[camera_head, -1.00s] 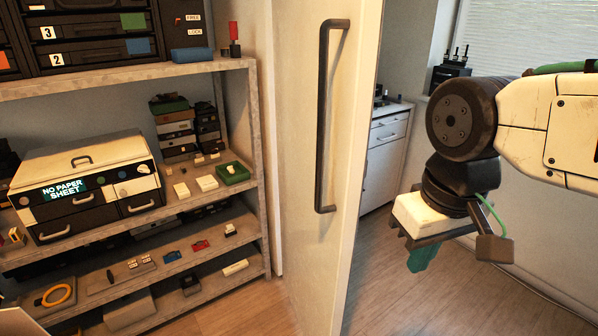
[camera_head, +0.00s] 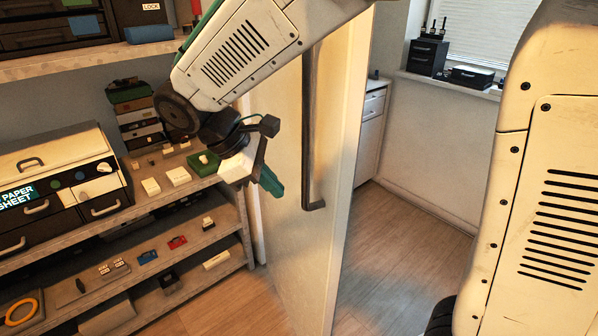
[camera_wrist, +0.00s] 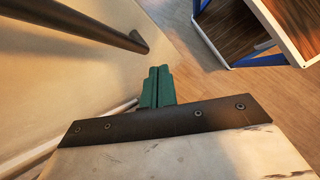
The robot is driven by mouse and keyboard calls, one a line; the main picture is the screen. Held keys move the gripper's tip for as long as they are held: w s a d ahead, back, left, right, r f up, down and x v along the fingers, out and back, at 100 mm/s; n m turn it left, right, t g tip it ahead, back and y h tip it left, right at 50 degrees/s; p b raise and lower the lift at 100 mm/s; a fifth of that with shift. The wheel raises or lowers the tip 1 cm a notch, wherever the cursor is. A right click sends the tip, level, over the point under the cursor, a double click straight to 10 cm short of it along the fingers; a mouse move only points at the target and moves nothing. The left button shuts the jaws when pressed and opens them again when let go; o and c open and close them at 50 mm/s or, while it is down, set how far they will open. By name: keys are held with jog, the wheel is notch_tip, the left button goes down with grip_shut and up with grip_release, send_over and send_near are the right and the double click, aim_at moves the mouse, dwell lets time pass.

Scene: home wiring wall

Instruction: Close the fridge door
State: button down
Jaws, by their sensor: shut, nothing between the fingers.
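The fridge door (camera_head: 285,235) is a tall pale panel standing ajar in the head view, with a long dark vertical bar handle (camera_head: 313,130). The door face also fills the left of the wrist view (camera_wrist: 60,70), with the handle (camera_wrist: 90,20) crossing the top left. My gripper (camera_head: 272,182) is left of the handle, in front of the door face. Its green fingers (camera_wrist: 157,88) are together and empty in the wrist view. The fingers are apart from the handle. Whether they touch the door face I cannot tell. My arm hides the door's upper part.
Shelves (camera_head: 150,210) with small parts and a boxy machine (camera_head: 60,185) stand at the left. A window sill (camera_head: 450,83) with dark boxes is at the back right. Wood floor (camera_head: 400,255) is clear right of the door. A blue-framed wooden piece (camera_wrist: 245,30) shows in the wrist view.

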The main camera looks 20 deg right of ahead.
jog(key=w+a+n+t+h, duration=0.1)
jog(key=w+a+n+h, duration=0.1)
jog(key=w+a+n, duration=0.3)
jog(key=n+h, duration=0.1)
send_near(300, 172)
jog(key=s+d+f, duration=0.2)
jog(key=s+d, duration=0.1)
jog(key=s, duration=0.3)
jog(key=shift+s+d+f+t, duration=0.1)
jog(key=shift+d+t, duration=0.05)
jog(key=shift+d, duration=0.25)
jog(key=shift+s+d+f+t, duration=0.1)
jog(key=shift+d+t, duration=0.05)
jog(key=shift+d, duration=0.2)
